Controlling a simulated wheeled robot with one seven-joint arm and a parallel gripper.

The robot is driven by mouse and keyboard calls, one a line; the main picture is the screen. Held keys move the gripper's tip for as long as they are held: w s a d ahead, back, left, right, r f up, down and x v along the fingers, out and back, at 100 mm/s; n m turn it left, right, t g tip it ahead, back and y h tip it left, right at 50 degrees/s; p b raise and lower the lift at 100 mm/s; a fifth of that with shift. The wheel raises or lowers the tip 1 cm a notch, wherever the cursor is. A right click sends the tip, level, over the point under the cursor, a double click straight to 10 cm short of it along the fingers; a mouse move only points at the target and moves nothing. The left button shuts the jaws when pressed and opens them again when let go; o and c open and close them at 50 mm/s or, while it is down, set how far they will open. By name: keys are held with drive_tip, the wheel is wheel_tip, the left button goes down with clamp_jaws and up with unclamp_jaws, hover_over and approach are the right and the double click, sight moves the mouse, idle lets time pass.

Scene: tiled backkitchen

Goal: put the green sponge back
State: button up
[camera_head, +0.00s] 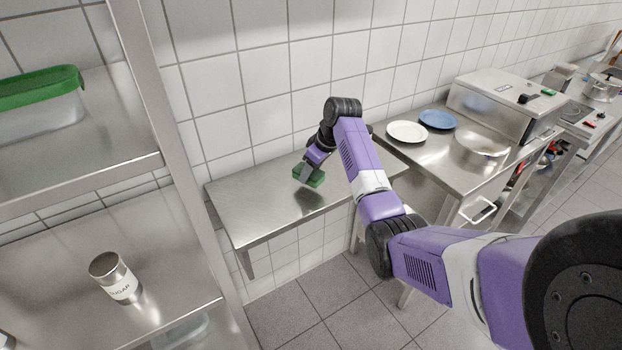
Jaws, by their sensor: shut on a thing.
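The green sponge (315,179) is a small dark green block near the middle of the head view. My gripper (306,174) is shut on it, at the end of my purple arm. The sponge is over the steel wall shelf (245,208), with a dark shadow or reflection on the metal below it. It looks a little above the surface, but the exact gap is hard to tell. The fingertips are small and partly merge with the sponge.
A steel rack at left holds a green-lidded container (42,100) and a sugar canister (113,277). The wall shelf's left part is clear.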

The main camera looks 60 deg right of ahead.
drive_tip(key=shift+f, duration=1.85)
drive_tip(key=o, duration=1.2)
drive_tip(key=b+v, duration=0.1)
drive_tip(key=v, duration=1.1)
